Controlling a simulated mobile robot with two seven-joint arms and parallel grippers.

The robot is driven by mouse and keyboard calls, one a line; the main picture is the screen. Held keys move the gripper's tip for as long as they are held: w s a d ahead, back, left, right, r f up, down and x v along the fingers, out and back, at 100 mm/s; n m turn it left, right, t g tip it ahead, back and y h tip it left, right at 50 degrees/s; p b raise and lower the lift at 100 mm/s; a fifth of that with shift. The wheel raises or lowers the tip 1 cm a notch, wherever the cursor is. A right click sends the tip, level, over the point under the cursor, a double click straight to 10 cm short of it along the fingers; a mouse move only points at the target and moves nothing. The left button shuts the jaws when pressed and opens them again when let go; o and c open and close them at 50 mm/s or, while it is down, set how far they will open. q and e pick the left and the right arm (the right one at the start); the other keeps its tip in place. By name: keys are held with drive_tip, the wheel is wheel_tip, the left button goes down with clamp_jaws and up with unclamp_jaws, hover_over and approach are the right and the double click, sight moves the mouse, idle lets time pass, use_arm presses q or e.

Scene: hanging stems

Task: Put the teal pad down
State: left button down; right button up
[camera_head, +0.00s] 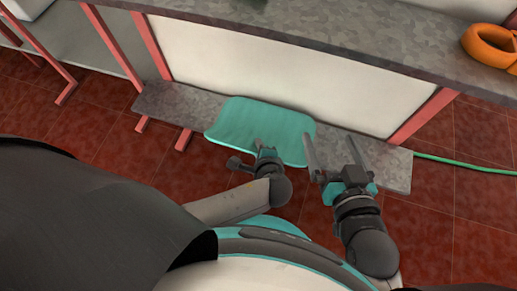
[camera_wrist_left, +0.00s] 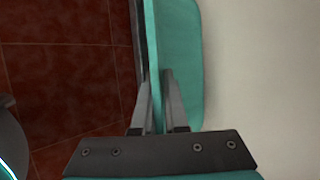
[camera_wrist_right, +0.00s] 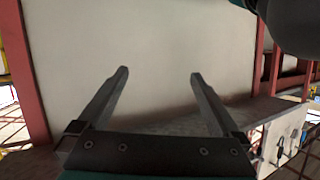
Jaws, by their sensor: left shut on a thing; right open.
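The teal pad (camera_head: 258,122) is a thin, flat sheet with rounded corners. In the head view it overlaps the low grey shelf (camera_head: 165,103) in front of the white panel; I cannot tell whether it touches the shelf. My left gripper (camera_head: 262,147) is shut on the pad's near edge. In the left wrist view the pad (camera_wrist_left: 182,48) runs between the fingers of my left gripper (camera_wrist_left: 156,76). My right gripper (camera_head: 331,139) is open and empty, right of the pad. The right wrist view shows my right gripper (camera_wrist_right: 159,74) with nothing between its fingers.
A grey counter (camera_head: 330,38) runs above the white panel (camera_head: 290,80), with red posts at both sides. An orange object (camera_head: 490,45) lies on the counter at the right. A green hose (camera_head: 465,164) crosses the red tiled floor (camera_head: 475,205) at the right.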

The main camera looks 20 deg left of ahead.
use_arm(q)
drive_tip(key=shift+f+b, duration=0.5)
drive_tip(key=shift+f, duration=0.55)
use_arm(e)
drive_tip(key=shift+s+a+r+m+t+y, duration=0.15)
drive_tip(key=shift+s+a+r+t+y, duration=0.1)
drive_tip(key=shift+a+r+t, duration=0.35)
drive_tip(key=shift+s+a+r+m+t+y, duration=0.15)
drive_tip(key=shift+s+a+r+t+y, duration=0.1)
drive_tip(key=shift+t, duration=0.55)
use_arm(q)
drive_tip(key=c, duration=0.9)
unclamp_jaws()
drive_tip(key=shift+c, duration=0.2)
use_arm(e)
drive_tip(key=shift+w+d, duration=0.1)
